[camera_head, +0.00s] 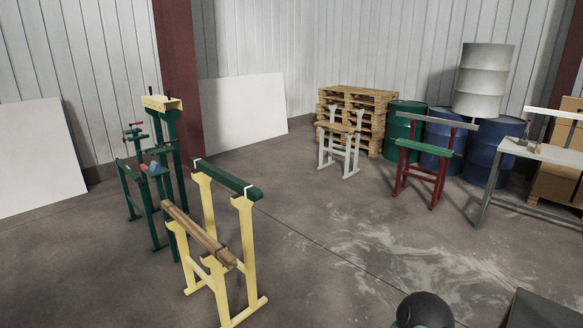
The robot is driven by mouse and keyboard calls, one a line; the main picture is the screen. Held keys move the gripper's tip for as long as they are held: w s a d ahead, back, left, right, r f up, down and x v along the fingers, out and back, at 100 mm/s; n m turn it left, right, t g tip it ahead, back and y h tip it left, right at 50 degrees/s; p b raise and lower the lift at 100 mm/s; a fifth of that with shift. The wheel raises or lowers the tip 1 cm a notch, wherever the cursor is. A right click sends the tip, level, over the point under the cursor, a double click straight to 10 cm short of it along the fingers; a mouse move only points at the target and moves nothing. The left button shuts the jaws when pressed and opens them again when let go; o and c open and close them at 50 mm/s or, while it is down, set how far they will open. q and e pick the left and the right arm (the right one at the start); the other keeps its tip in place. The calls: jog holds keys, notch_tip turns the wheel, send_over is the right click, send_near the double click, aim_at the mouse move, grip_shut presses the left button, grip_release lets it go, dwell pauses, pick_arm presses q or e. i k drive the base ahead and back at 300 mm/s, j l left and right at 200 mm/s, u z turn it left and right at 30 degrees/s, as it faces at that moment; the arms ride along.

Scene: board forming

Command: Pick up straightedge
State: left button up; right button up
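I cannot tell for certain which thing is the straightedge. A long pale bar (556,113) sits above the grey workbench (548,152) at the far right, cut off by the picture edge. A long grey bar (440,120) lies level across the top of a red stand (439,180), above a green crosspiece. Neither gripper shows in the head view, so nothing is seen held. A dark rounded part at the bottom edge may be mine.
A yellow trestle with a green top beam (229,180) and a wooden beam (203,235) stands at the left centre. Green stands (165,140) are behind it. Pallets (372,105), drums (443,133) and a pale stand (340,145) line the back. The middle floor is clear.

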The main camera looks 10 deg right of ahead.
aim_at(428, 118)
jog(key=i+j+z, duration=0.25)
jog(key=i, duration=0.3)
jog(key=i+j+z, duration=0.2)
jog(key=i, duration=0.3)
jog(key=i+j+z, duration=0.25)
jog(key=i, duration=0.3)
jog(key=i+l+z, duration=0.35)
jog(key=i, duration=0.3)
jog(key=i+z, duration=0.35)
jog(key=i, duration=0.3)
jog(key=i+j+z, duration=0.15)
jog(key=i+z, duration=0.2)
jog(key=i, duration=0.3)
jog(key=i+j+z, duration=0.1)
jog(key=i, duration=1.9)
jog(key=i+l+u, duration=0.35)
jog(key=i, duration=0.3)
jog(key=i+l+u, duration=0.4)
jog(key=i+l, duration=0.2)
jog(key=i+l+u, duration=0.35)
jog(key=i+l, duration=0.15)
jog(key=l, duration=0.35)
jog(key=i+u, duration=0.2)
jog(key=i, duration=0.15)
